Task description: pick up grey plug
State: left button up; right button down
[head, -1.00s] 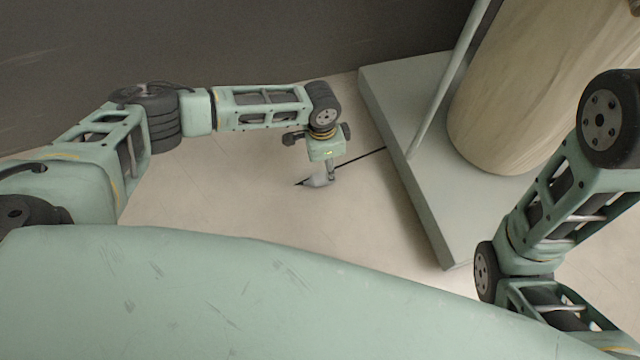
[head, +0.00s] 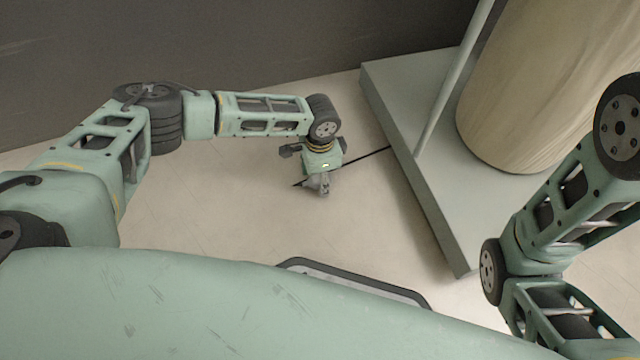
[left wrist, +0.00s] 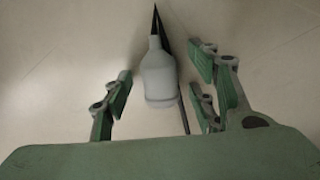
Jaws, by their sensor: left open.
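The grey plug (left wrist: 158,76) lies on the pale floor, with a dark pointed tip at its far end and a dark cord beside it. In the head view the plug (head: 309,182) is mostly hidden by my left gripper (head: 322,188), which is low over it and points down. In the left wrist view the fingers of my left gripper (left wrist: 162,78) are open, one side left of the plug and the other right of it, with visible gaps. My right gripper is out of view; only my right arm shows at the right.
A flat grey-green platform (head: 422,180) stands on the floor right of my left gripper, bearing a thin pole (head: 452,78) and a thick pale cylinder (head: 530,85). The thin dark cord (head: 368,155) runs to the platform's edge. A dark wall (head: 230,40) stands behind. Floor left of the plug is clear.

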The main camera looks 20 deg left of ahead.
pick_arm(q)
grip_shut()
dwell(0.5)
jog(key=shift+r, duration=0.15)
